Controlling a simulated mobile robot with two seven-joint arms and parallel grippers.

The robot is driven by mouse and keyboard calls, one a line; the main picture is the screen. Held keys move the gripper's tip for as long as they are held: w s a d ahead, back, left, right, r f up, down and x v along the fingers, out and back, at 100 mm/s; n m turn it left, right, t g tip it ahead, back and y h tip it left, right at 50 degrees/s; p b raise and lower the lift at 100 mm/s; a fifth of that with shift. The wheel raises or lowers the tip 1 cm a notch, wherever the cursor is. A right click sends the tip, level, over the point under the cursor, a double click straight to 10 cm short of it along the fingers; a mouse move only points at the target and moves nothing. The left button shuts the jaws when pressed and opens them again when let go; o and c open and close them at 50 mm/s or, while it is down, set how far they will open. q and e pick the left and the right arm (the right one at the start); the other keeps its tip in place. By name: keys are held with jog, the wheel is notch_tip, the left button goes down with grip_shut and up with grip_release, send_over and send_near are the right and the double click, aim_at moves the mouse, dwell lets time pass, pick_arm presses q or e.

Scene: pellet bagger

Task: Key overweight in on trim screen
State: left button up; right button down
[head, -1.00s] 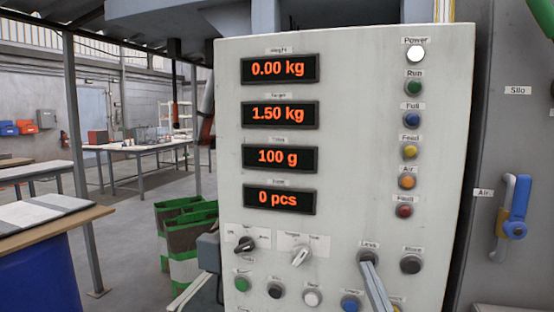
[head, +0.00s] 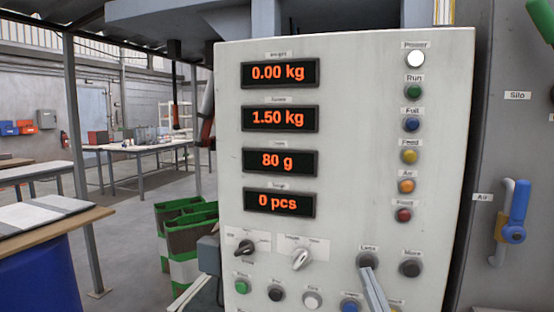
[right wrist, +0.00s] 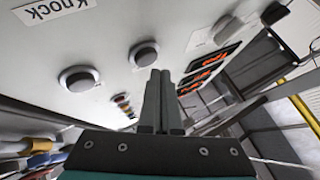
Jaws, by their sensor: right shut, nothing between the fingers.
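The trim screen seems to be the third display (head: 280,162) on the pale control panel (head: 345,150); it reads 80 g, its small label blurred. The weight display (head: 279,73) above reads 0.00 kg. My right gripper (head: 367,270) is shut and empty, its fingertips at the lower edge of the dark Less button (head: 367,259). In the right wrist view the shut fingers (right wrist: 160,74) stand close beside a dark button (right wrist: 143,54); I cannot tell whether they touch it. The More button (head: 411,268) is just to the right. My left gripper is not in view.
Other displays read 1.50 kg (head: 279,118) and 0 pcs (head: 279,202). A black selector (head: 244,247) and a white selector (head: 301,258) sit left of the gripper. Coloured buttons, including a green one (head: 242,287), line the panel's bottom. A blue-handled valve (head: 515,215) is at right.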

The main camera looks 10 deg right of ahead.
jog(key=s+a+p, duration=0.3)
jog(key=s, duration=0.2)
dwell(0.7)
jog(key=shift+s+a, duration=0.1)
dwell(1.9)
